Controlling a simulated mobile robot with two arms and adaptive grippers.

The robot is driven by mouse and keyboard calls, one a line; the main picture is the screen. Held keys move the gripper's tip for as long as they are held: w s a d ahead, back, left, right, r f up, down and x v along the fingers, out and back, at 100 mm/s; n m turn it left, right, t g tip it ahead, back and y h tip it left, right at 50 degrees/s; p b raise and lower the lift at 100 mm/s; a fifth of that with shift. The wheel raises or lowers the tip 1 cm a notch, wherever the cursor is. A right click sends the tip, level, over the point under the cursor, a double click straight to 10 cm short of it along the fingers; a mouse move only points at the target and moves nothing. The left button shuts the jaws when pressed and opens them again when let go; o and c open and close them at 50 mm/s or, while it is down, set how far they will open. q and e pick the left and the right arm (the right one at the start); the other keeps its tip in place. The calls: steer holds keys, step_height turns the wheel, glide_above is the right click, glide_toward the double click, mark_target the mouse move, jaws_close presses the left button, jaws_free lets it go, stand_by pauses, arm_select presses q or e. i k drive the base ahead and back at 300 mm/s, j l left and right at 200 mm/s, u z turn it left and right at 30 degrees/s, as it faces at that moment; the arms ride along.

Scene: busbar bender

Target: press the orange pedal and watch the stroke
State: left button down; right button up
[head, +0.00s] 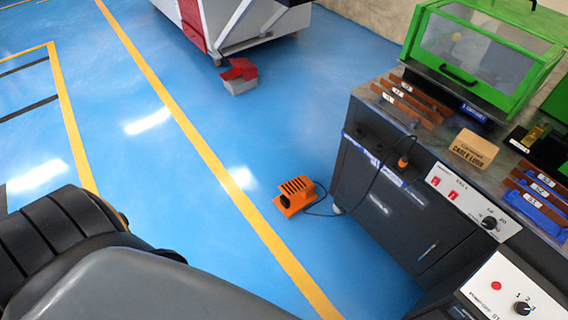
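The orange pedal (298,195) lies on the blue floor, just left of the dark cabinet of the bending machine. It has a ribbed orange cover and a dark opening at its front. A black cable runs from it up to an orange plug (403,162) on the cabinet's side. A grey and black part of my own body fills the lower left, apart from the pedal. Neither of my grippers is in view. Nothing is seen touching the pedal.
The dark cabinet (375,215) with control panels (472,203) stands at the right. A red and grey pedal (239,76) lies farther back. The floor left of the orange pedal is clear.

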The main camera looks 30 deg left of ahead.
mark_target(290, 188)
steer(key=i+j, duration=0.1)
steer(key=j, duration=0.35)
steer(key=i+j, duration=0.15)
steer(key=j, duration=0.25)
steer(key=i+j, duration=0.1)
steer(key=j, duration=0.35)
